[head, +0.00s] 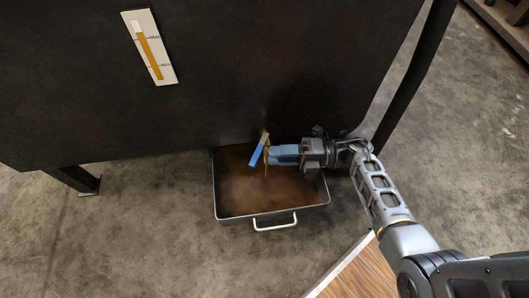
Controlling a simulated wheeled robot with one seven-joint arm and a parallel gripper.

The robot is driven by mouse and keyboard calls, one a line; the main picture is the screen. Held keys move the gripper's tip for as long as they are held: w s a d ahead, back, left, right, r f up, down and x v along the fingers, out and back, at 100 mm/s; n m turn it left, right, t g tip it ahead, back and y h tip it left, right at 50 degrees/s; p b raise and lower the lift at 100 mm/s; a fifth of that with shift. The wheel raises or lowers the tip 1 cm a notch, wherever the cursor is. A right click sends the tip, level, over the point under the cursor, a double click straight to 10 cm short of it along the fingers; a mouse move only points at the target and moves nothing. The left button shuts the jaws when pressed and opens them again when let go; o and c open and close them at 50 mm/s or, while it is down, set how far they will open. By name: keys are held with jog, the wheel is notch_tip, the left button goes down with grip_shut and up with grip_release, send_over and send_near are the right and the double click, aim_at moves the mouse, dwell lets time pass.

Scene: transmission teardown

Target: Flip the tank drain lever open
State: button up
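The drain lever (257,154) is a short blue handle below the front edge of the dark tank (230,90). It slants, its upper end to the right and its lower end to the left. A small brass-coloured part (266,162) shows right beside it. My gripper (270,155) comes in from the right, with its light blue fingers pointing left at the brass part and lever. Whether the fingers touch either one cannot be told, and the gap between the fingers does not show clearly.
A metal drain pan (290,210) with a front handle (275,222) and brown-stained bottom sits on the floor below the lever. A level gauge (150,47) with an amber column is on the tank. Tank legs stand left (77,180) and right (412,75). Concrete floor at left is clear.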

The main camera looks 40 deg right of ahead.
jog(key=shift+v, duration=0.8)
